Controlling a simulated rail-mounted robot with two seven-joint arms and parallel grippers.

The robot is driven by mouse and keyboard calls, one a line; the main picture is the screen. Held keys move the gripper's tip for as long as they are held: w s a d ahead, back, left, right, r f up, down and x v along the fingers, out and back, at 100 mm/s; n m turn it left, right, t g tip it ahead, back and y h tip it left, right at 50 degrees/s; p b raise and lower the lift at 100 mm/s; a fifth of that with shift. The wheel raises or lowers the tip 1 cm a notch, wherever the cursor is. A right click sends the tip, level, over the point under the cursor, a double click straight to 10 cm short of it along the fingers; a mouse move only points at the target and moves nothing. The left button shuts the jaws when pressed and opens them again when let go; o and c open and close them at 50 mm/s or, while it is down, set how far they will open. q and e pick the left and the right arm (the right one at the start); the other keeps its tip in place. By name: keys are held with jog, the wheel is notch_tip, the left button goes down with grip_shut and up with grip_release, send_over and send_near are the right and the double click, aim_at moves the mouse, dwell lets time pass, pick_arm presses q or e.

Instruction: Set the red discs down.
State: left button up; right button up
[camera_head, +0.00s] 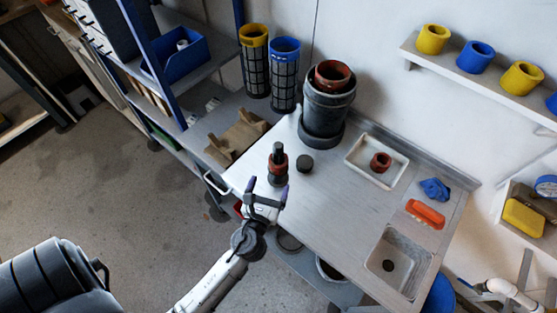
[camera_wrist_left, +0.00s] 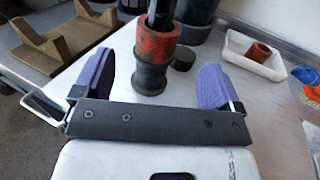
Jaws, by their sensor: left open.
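A red ring-like piece (camera_head: 278,162) sits in a small upright stack, with a dark base (camera_head: 277,179) below and a dark post (camera_head: 278,149) above. The stack stands on the metal worktop near its left edge. My left gripper (camera_head: 268,189) is open and empty just in front of it. In the left wrist view the red piece (camera_wrist_left: 157,45) shows beyond and between the purple fingers, apart from both. Another red ring (camera_head: 381,161) lies in a white tray (camera_head: 365,176). A reddish ring (camera_head: 331,76) tops a large black cylinder (camera_head: 326,112). My right gripper is not in view.
A dark round cap (camera_head: 304,164) lies right of the stack. A brown cradle (camera_head: 238,136) and yellow (camera_head: 254,62) and blue (camera_head: 285,75) mesh cylinders stand at the left. A blue cloth (camera_head: 434,189), orange brush (camera_head: 426,213) and sink (camera_head: 398,262) are at the right. The worktop's middle is clear.

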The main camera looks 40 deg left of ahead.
aim_at(277, 164)
pick_arm(q)
jog(key=x, duration=0.4)
jog(key=shift+w+a+p, duration=0.15)
jog(key=shift+w+p, duration=0.1)
jog(key=shift+p, duration=0.1)
jog(key=shift+p+x, duration=0.55)
jog(key=shift+x, duration=2.1)
jog(key=shift+c, duration=0.2)
jog(key=c, duration=1)
jog(key=shift+r, duration=0.1)
jog(key=shift+c, duration=0.3)
jog(key=shift+r, duration=0.1)
